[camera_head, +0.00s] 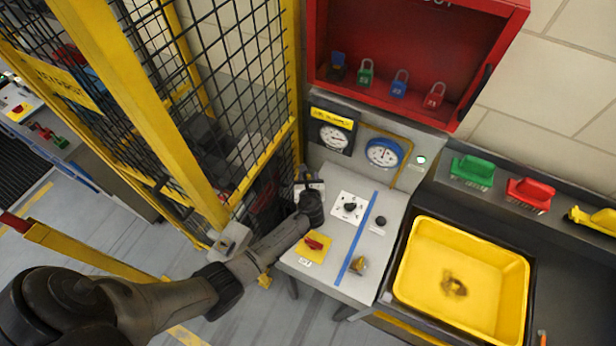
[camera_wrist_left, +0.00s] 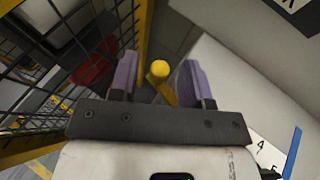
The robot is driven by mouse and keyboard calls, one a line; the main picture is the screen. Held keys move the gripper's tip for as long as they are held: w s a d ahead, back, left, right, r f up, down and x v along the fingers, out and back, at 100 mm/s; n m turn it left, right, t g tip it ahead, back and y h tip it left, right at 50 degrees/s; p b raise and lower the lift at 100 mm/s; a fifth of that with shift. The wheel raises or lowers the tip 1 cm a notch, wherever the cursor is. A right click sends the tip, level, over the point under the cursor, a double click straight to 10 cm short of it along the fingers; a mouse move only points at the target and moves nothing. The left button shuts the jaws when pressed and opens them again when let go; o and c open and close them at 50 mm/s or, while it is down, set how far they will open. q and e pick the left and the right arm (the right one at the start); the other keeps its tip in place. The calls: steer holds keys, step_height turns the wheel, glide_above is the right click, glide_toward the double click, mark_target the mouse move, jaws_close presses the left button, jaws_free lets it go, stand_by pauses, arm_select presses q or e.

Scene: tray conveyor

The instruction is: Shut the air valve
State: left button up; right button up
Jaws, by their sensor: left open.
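My left gripper (camera_head: 305,176) is over the back left corner of the grey control bench, beside the cage post. In the left wrist view its two purple fingers (camera_wrist_left: 159,82) are apart and open. A yellow lever with a round knob (camera_wrist_left: 159,69), which looks like the air valve's handle, shows between the fingers. I cannot tell whether the fingers touch it. In the head view the handle is hidden behind the gripper and wrist. My right gripper is not in view.
The bench (camera_head: 338,262) carries a red switch on a yellow plate (camera_head: 316,244), a black knob on a white plate (camera_head: 349,207) and a blue strip (camera_head: 362,240). Gauges (camera_head: 383,152) stand behind. A mesh cage (camera_head: 240,70) is close left, a red padlock cabinet (camera_head: 412,40) above, a yellow tray (camera_head: 420,235) right.

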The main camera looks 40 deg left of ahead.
arm_select(q)
steer(key=shift+w+a+f, duration=0.25)
steer(key=shift+w+a, duration=0.15)
steer(key=shift+a, duration=0.05)
steer(key=shift+c, duration=0.4)
